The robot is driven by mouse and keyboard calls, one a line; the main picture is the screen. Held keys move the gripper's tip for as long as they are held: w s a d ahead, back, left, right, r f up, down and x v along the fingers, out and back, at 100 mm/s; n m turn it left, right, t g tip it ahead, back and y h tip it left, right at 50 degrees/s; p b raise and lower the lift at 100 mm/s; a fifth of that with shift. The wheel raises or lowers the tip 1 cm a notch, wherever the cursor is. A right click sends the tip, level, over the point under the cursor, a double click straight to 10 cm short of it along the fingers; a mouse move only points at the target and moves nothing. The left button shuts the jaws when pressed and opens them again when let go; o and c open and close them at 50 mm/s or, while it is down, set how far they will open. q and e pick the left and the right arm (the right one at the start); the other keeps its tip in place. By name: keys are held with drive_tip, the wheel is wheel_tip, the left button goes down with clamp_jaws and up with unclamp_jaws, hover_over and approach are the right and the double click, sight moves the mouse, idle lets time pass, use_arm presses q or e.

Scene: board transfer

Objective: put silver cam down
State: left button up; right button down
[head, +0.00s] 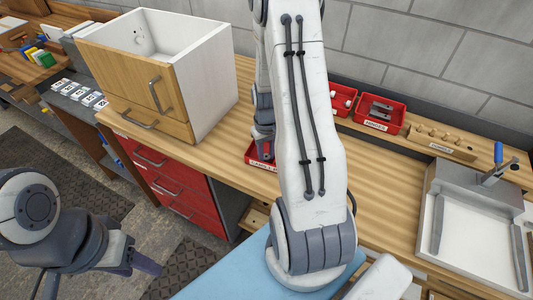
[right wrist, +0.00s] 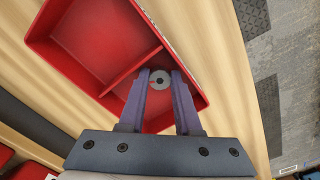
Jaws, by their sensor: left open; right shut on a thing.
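The silver cam (right wrist: 160,79) is a small round grey disc with a dark hole in its middle. In the right wrist view it sits between the fingertips of my right gripper (right wrist: 160,84), which is shut on it. The gripper and cam are over a compartment of a red divided tray (right wrist: 98,32); I cannot tell whether the cam touches the tray floor. In the head view the red tray (head: 252,163) is mostly hidden behind my right arm, and the cam is hidden. My left gripper (head: 148,264) is open and empty, at the lower left above the floor.
A white cabinet with wooden fronts (head: 135,62) stands left of the tray on the wooden bench (head: 385,163). Red bins (head: 378,112), a wooden peg holder (head: 440,138) and a metal fixture with a blue handle (head: 478,235) are to the right. Red drawers (head: 178,182) are below.

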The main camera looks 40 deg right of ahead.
sight(266, 157)
drive_tip(key=shift+f, duration=0.2)
drive_tip(key=c, duration=0.9)
unclamp_jaws()
wheel_tip(266, 157, up, 12)
drive_tip(key=shift+r+b, duration=0.25)
drive_tip(key=shift+b, duration=0.35)
drive_tip(key=s+a+r+n, duration=0.1)
drive_tip(key=a+r+n, duration=0.1)
drive_tip(key=a, duration=0.7)
drive_tip(key=s+a+r+n, duration=0.1)
drive_tip(key=a+r+n, duration=0.1)
drive_tip(key=a, duration=0.7)
drive_tip(key=s+a+n, duration=0.2)
drive_tip(key=s+a, duration=0.2)
drive_tip(key=s+a+r+n, duration=0.1)
drive_tip(key=s+a+n, duration=0.1)
drive_tip(key=s+a, duration=0.2)
drive_tip(key=s+a+r+n+y, duration=0.1)
drive_tip(key=s+a+n, duration=0.1)
drive_tip(key=s+a, duration=0.3)
drive_tip(key=shift+s, duration=0.7)
